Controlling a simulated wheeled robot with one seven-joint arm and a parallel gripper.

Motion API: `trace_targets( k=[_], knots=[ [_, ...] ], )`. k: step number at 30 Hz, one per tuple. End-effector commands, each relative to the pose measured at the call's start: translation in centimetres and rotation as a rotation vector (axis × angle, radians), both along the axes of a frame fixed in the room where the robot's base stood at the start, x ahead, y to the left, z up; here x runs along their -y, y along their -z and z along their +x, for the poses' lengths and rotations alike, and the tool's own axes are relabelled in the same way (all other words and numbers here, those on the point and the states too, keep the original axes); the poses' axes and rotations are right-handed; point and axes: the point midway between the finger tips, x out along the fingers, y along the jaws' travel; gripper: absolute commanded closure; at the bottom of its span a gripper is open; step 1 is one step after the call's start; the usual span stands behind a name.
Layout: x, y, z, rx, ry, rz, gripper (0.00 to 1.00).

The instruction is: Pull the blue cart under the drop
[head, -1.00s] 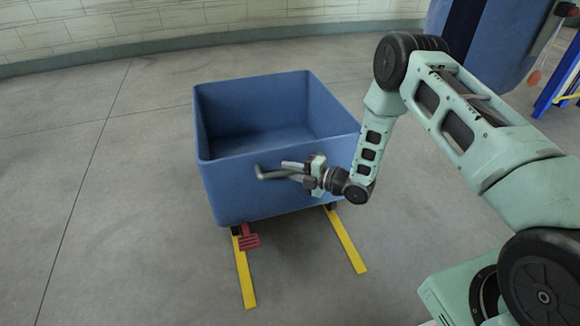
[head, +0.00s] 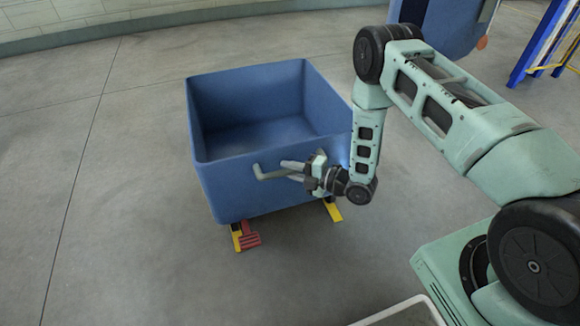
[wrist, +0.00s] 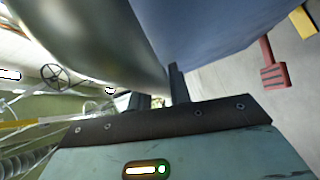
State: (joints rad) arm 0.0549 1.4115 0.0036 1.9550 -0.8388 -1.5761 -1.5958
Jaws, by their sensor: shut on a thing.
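The blue cart (head: 240,190) is an open, empty bin standing upright on the grey floor in the middle of the head view. A grey bar handle (head: 270,172) sticks out from its near side. My gripper (head: 309,177) is at the right part of this handle and is shut on it. In the wrist view the handle (wrist: 95,40) fills the upper left as a blurred metal bar, and the cart's blue side (wrist: 200,30) is beside it. A red pedal (head: 249,239) sits low at the cart's near left corner. The drop cannot be made out for certain.
A large blue hanging shape (head: 440,22) and a blue frame (head: 540,45) stand at the upper right. A pale-rimmed edge (head: 415,312) shows at the bottom. Floor left of the cart is clear.

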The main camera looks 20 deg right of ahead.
Motion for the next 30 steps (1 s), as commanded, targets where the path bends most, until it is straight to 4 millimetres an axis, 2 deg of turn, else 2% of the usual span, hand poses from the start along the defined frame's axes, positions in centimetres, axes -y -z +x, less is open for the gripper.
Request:
trace_targets(
  k=[8, 9, 11, 22, 26, 30],
  knots=[
    [0.2, 0.1, 0.0, -0.001, 0.003, -0.003, 1.00],
    [0.2, 0.1, 0.0, -0.001, 0.004, -0.003, 0.72],
    [0.2, 0.1, 0.0, -0.001, 0.003, -0.003, 0.59],
    [0.4, -0.1, -0.3, -0.001, 0.002, -0.002, 0.59],
    [1.7, -0.4, -1.5, -0.002, 0.003, -0.003, 0.59],
    [3.9, -0.9, -3.7, -0.004, 0.005, -0.002, 0.59]
  ],
)
